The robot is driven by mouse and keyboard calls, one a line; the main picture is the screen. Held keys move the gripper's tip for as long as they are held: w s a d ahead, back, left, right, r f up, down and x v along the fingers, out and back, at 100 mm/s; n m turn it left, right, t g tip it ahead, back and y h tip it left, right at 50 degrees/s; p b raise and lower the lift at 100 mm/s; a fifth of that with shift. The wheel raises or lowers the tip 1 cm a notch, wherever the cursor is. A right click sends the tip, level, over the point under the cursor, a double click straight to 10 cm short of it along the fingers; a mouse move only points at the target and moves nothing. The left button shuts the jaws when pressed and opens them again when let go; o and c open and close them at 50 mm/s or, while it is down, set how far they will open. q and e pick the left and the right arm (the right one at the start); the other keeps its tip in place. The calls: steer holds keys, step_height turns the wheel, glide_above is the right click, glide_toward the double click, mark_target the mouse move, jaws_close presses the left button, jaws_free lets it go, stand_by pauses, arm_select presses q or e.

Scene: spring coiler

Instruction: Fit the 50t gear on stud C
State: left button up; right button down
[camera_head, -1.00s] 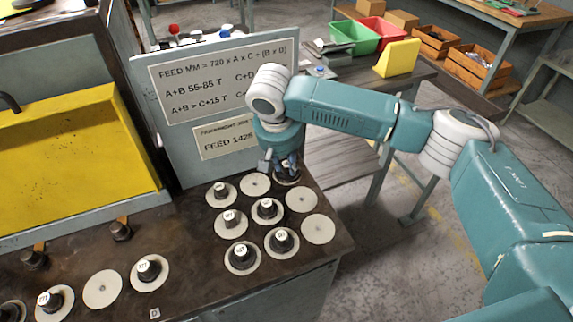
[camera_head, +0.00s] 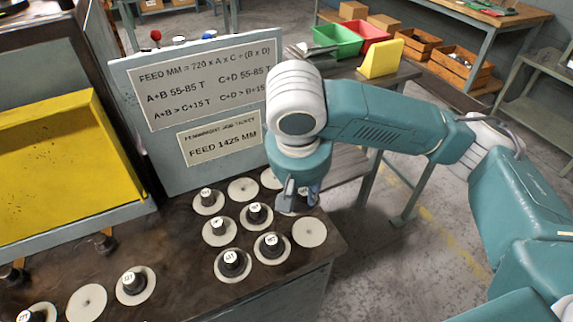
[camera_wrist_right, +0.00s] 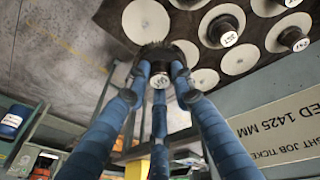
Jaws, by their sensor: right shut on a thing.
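My right gripper (camera_head: 300,194) is shut on a dark gear, above the right part of the bench. The wrist view shows its three blue fingers around the gear (camera_wrist_right: 158,52), whose pale-capped hub points back toward the palm. The number on this gear is not readable. Other dark gears with labelled hubs, such as one gear (camera_head: 255,215), sit on pale discs beside the gripper. Dark posts with brown tabs, one post (camera_head: 103,243) among them, stand at the left near the yellow guard. I cannot tell which is stud C. My left gripper is out of view.
A sign panel (camera_head: 205,100) with feed formulas and a ticket reading FEED 1425 MM stands behind the gears. A yellow guard (camera_head: 70,155) fills the left. A bare pale disc (camera_head: 309,232) lies near the bench's right edge. Bins stand on a table behind.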

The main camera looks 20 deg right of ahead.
steer(key=s+d+r+p, duration=0.1)
steer(key=s+r+p, duration=0.2)
steer(key=s, duration=0.2)
steer(key=shift+s+p, duration=0.2)
steer(key=shift+p, duration=0.2)
steer(key=shift+w, duration=0.1)
stand_by(1.2)
